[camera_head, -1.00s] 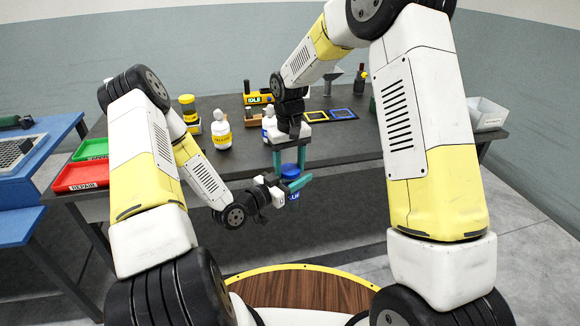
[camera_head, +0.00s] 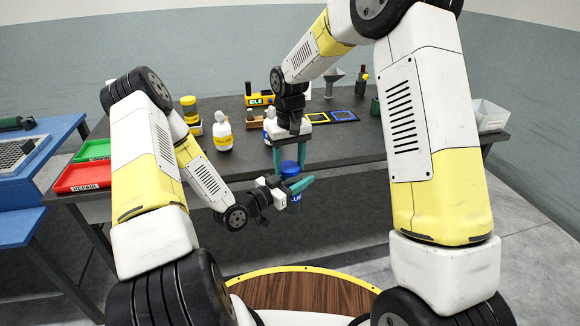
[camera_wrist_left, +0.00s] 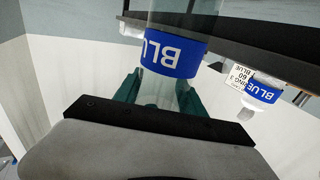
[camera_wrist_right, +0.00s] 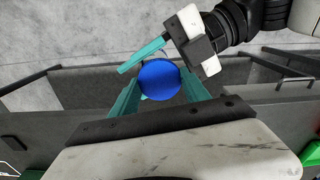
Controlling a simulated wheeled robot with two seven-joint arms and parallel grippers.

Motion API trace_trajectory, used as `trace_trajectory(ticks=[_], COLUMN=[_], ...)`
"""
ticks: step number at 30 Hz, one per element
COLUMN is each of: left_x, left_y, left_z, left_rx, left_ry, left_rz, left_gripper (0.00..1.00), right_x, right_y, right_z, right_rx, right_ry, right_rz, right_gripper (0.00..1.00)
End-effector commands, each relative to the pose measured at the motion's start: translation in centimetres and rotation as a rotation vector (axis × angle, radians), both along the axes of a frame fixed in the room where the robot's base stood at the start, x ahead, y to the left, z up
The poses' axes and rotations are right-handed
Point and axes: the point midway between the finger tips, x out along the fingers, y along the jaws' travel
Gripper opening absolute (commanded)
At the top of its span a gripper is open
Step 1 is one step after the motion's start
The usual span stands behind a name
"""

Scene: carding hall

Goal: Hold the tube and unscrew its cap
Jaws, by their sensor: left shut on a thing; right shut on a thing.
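The tube stands roughly upright in front of the table edge; its blue label (camera_head: 294,199) shows below my left gripper. It fills the top middle of the left wrist view, clear with a blue band (camera_wrist_left: 175,53). My left gripper (camera_head: 298,184) comes in from the side and is shut on the tube. The round blue cap (camera_head: 289,168) sits at the tube's top and shows from above in the right wrist view (camera_wrist_right: 158,80). My right gripper (camera_head: 290,163) points down and is shut on the cap. Whether the cap is loose is hidden.
The dark table (camera_head: 345,143) lies just behind the grippers. It bears a yellow-labelled bottle (camera_head: 223,138), a blue-labelled bottle (camera_wrist_left: 262,93), a yellow jar (camera_head: 189,107), an IDLE sign (camera_head: 258,100), a red tray (camera_head: 85,178), a green tray (camera_head: 95,150) and a grey bin (camera_head: 490,117).

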Motion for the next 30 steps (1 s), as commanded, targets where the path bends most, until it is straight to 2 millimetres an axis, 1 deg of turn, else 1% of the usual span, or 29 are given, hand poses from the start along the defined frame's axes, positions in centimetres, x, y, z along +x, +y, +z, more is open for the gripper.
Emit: trace_trajectory(ticks=[5,16,20,25,27,30], left_x=[0.1,0.1,0.1,0.1,0.1,0.3], left_y=[0.1,0.2,0.2,0.2,0.2,0.4], left_z=[0.0,0.0,0.0,0.0,0.0,0.2], left_rx=[0.000,0.000,0.000,0.000,0.001,-0.001], left_ry=[-0.001,-0.001,-0.001,-0.001,-0.002,-0.001], left_rz=[0.003,0.005,0.005,0.005,0.005,0.023], left_gripper=[0.00,0.00,0.00,0.00,0.00,0.00], right_x=[0.1,0.1,0.1,0.1,0.1,0.1], right_y=[-0.2,-0.3,-0.3,-0.3,-0.4,-1.0], right_z=[0.5,0.7,1.8,4.0,4.4,4.2], right_rx=[-0.002,-0.004,-0.004,-0.004,-0.004,-0.006], right_ry=[-0.001,0.000,-0.002,-0.002,0.000,0.001], right_rz=[-0.001,-0.002,-0.002,-0.002,-0.002,-0.014], right_gripper=[0.06,0.06,0.06,0.06,0.06,0.06])
